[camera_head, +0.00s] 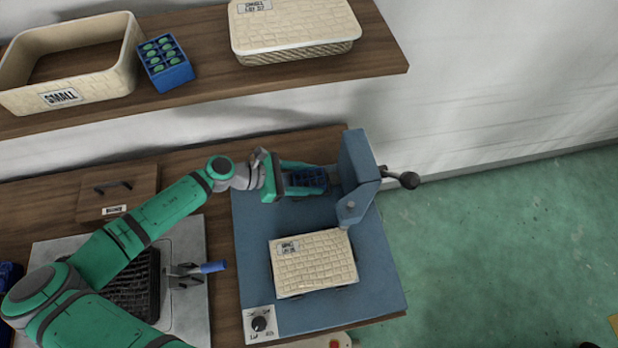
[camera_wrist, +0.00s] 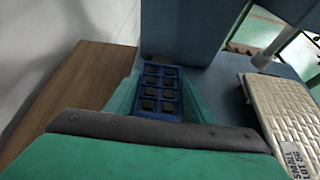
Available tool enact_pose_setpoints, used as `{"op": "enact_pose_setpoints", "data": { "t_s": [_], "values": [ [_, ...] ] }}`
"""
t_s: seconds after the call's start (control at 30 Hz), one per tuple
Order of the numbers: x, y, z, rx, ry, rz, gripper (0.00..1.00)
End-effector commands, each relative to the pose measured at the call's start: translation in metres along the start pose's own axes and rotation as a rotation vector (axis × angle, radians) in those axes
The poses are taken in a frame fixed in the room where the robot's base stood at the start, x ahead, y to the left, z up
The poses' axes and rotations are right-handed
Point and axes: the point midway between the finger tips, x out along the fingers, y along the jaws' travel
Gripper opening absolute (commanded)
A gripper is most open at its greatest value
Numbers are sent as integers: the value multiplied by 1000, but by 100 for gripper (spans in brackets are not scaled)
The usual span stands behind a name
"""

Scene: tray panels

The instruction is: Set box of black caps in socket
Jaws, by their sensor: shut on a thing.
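My gripper (camera_head: 302,180) is shut on a blue box of black caps (camera_head: 312,180) at the back of the blue-grey press machine. In the wrist view the box of black caps (camera_wrist: 160,92) sits between the green fingers, with black caps in its compartments. The box is close to the foot of the machine's upright column (camera_head: 357,165). I cannot tell whether it touches the machine's base or is in a socket. No empty socket shows clearly; the fingers and box may hide it.
A woven lid (camera_head: 313,265) lies on the front of the machine base (camera_head: 385,290). A lever with a black knob (camera_head: 408,180) sticks out right. Above, a shelf (camera_head: 200,88) holds a basket (camera_head: 125,75), a blue box of green caps (camera_head: 166,65) and a lidded basket (camera_head: 290,28).

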Motion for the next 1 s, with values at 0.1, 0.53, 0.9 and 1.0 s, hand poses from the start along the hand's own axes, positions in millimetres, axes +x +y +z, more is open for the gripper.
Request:
{"op": "enact_pose_setpoints", "data": {
  "t_s": [0.1, 0.53, 0.9, 1.0],
  "values": [
    [8, -2, -14, 3, 19, -1, 22],
    [8, -2, -14, 3, 19, -1, 66],
    [-25, -2, -13, 1, 18, 4, 69],
    [-47, -1, -11, 1, 15, 6, 70]
  ]
}}
